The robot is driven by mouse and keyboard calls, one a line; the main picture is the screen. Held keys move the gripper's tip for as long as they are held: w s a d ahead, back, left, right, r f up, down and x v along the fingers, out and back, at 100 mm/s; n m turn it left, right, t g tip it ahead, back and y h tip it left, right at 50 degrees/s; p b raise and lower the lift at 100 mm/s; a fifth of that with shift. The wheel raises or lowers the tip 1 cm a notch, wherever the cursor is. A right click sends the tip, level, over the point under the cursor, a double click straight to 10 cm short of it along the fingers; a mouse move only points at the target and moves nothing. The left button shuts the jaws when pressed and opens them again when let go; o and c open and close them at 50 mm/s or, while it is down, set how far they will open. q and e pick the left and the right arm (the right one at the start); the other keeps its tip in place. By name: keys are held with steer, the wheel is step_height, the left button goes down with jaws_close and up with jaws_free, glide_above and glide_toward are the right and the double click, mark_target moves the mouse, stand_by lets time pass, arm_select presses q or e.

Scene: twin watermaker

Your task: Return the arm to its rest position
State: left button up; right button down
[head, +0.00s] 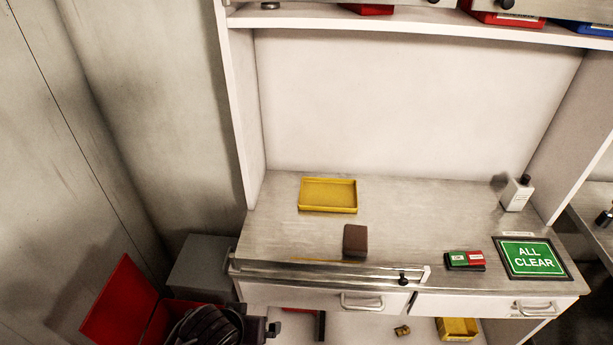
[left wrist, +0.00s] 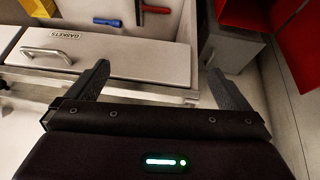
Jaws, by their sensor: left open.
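My left gripper (left wrist: 158,70) is open in the left wrist view, its two dark fingers spread wide with nothing between them. It is in front of the pale drawer unit, with a drawer labelled GASKETS (left wrist: 105,52) beyond the left finger. A grey box (left wrist: 232,48) stands beyond the right finger. In the head view a dark rounded form at the bottom left, by the red box, may be part of my left arm; the fingers cannot be made out there. My right gripper is in neither view.
The steel worktop (head: 270,215) holds a yellow tray (head: 328,195), a brown block (head: 355,240), a white bottle (head: 516,194), a green-and-red switch box (head: 465,260) and an ALL CLEAR sign (head: 532,258). A red box (head: 118,302) and grey box (head: 200,265) stand left.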

arm_select(q)
steer(key=s+a+r+m+g+y, duration=0.1)
steer(key=s+a+r+g, duration=0.1)
steer(key=s+a+r, duration=0.35)
step_height(320, 180, down, 36)
steer(key=s+a+g+b, duration=0.1)
steer(key=s+a+b, duration=0.15)
steer(key=b, duration=0.25)
steer(key=s+a+f+b, duration=0.1)
steer(key=s+f+b, duration=0.1)
steer(key=s+f, duration=0.8)
steer(key=s+a+f+g+b, duration=0.1)
steer(key=s+a+f+b, duration=0.1)
steer(key=s+f, duration=0.8)
step_height(320, 180, down, 4)
steer(key=shift+s+r+m+b, duration=0.15)
steer(key=shift+m+b, duration=0.15)
steer(key=shift+b, duration=0.2)
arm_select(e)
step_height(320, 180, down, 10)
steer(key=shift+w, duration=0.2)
